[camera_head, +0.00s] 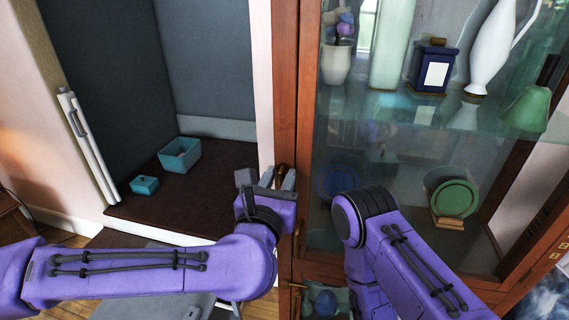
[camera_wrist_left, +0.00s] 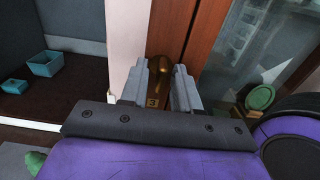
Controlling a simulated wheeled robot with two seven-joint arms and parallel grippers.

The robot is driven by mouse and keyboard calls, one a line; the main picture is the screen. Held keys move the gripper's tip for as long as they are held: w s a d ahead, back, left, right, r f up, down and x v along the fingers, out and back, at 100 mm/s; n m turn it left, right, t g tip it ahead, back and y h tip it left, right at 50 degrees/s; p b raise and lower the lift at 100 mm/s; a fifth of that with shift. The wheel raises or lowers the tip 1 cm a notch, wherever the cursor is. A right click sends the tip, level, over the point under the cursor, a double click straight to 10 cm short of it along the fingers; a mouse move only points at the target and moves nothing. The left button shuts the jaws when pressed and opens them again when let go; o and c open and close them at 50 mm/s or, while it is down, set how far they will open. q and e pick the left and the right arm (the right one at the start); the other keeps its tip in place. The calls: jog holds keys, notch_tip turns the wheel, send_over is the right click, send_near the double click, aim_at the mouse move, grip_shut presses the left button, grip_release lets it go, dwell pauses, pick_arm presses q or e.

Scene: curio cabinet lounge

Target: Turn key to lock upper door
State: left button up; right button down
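The upper door (camera_head: 307,80) of the wooden cabinet has a reddish-brown frame and clear glass. It looks closed. A brass key (camera_head: 280,172) is at the cabinet's left wooden edge, low beside the door. It also shows in the left wrist view (camera_wrist_left: 158,75), upright between the fingers. My left gripper (camera_head: 279,179) reaches the key from the front, one grey finger on each side. The keyhole is hidden. My right arm crosses in front of the glass; its gripper is out of view.
To the left, a dark alcove holds a teal bin (camera_head: 180,155) and a small teal box (camera_head: 145,185). My right arm is close to the left gripper.

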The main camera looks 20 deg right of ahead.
pick_arm(q)
jog(key=shift+c, duration=0.3)
grip_shut()
jog(key=m+p, duration=0.1)
jog(key=m, duration=0.3)
jog(key=m+p, duration=0.2)
jog(key=m, duration=0.3)
jog(key=m+p, duration=0.1)
jog(key=m, duration=0.3)
jog(key=shift+r+m, duration=0.3)
jog(key=shift+r, duration=0.1)
jog(key=m+p, duration=0.1)
jog(key=m, duration=0.1)
jog(key=shift+m, duration=0.3)
jog(key=shift+f+m, duration=0.3)
jog(key=shift+m, duration=0.3)
jog(key=o, duration=0.6)
grip_release()
jog(key=shift+d+f, duration=0.1)
